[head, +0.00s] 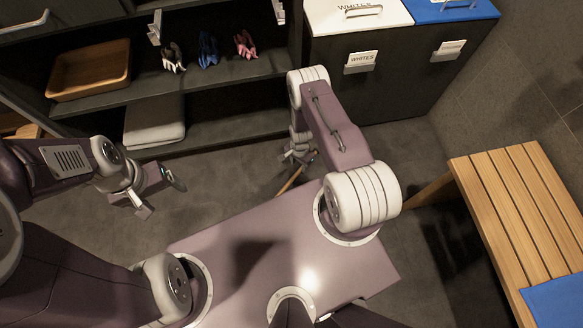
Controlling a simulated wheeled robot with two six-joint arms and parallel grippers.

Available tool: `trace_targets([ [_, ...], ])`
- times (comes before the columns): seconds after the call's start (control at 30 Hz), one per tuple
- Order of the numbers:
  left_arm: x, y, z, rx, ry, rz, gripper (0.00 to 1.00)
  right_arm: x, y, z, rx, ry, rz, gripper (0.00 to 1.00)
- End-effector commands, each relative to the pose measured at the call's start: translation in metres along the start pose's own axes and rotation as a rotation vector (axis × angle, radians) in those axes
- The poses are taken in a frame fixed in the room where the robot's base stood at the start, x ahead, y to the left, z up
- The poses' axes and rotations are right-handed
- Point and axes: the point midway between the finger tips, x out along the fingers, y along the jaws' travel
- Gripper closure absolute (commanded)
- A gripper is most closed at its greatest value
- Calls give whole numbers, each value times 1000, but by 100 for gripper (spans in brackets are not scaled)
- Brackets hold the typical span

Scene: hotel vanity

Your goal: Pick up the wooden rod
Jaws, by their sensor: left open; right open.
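The wooden rod (289,181) shows as a short, thin tan piece just beyond my base's edge. It slants, and its lower end is hidden behind my base. My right gripper (296,160) points down at the rod's upper end, partly hidden by my own arm. It is open; I cannot tell whether it touches the rod or whether the rod lies between its fingers. My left gripper (162,190) is open and empty above the floor at the left, well apart from the rod.
Lidded bins (375,85) stand at the back right. A slatted wooden bench (515,195) with a blue cloth (558,302) is at the right.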

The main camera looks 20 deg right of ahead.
Motion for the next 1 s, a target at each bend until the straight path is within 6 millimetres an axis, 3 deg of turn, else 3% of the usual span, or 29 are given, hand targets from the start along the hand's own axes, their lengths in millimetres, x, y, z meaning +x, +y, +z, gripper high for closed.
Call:
trace_targets([
  [0.13,6,0,1,0,-1,0,20,6,-1,-1,0,1,-2,59],
  [0.33,35,-1,4,0,-1,0,20,40,-2,0,-1,1,-2,59],
  [0.53,38,-1,4,0,0,0,20,44,-2,1,-2,1,-2,59],
  [0.8,84,-2,9,0,-1,0,20,91,-6,8,-2,2,-2,59],
  [1.0,83,-2,9,0,0,0,20,91,-6,7,-1,2,-2,59],
])
